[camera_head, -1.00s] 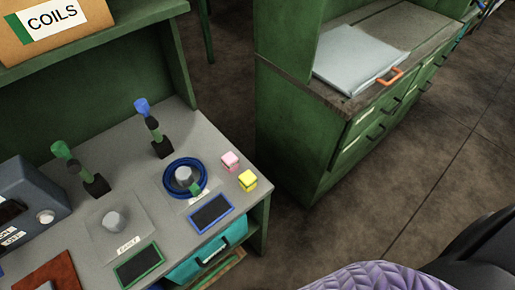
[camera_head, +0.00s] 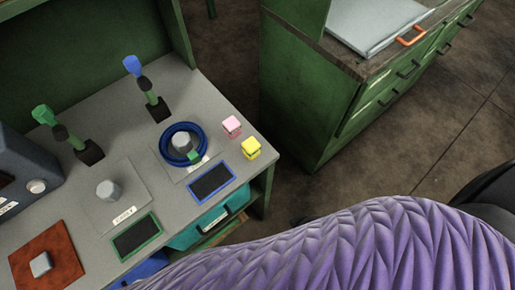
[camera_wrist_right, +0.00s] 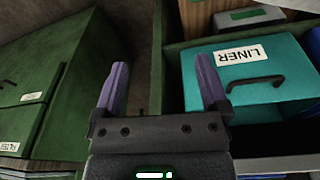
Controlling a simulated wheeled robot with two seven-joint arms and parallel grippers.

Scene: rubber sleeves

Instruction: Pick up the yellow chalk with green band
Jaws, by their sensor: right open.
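The yellow chalk (camera_head: 251,148) is a small block on the right edge of the grey bench top, beside a pink chalk block (camera_head: 232,126). Its band is too small to make out clearly. My right gripper (camera_wrist_right: 160,88) is open and empty in the right wrist view, with two purple fingers spread apart. It faces the front of the furniture, with a teal LINER drawer (camera_wrist_right: 262,95) on its right. The chalk does not show in the wrist view. My left gripper is not in view.
The bench (camera_head: 95,190) also holds a blue coil (camera_head: 163,150), a blue-framed slate (camera_head: 211,182), a green-framed slate (camera_head: 137,237) and two upright tools. A green cabinet (camera_head: 300,115) stands to the right across a floor gap. My purple-sleeved arm fills the lower right.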

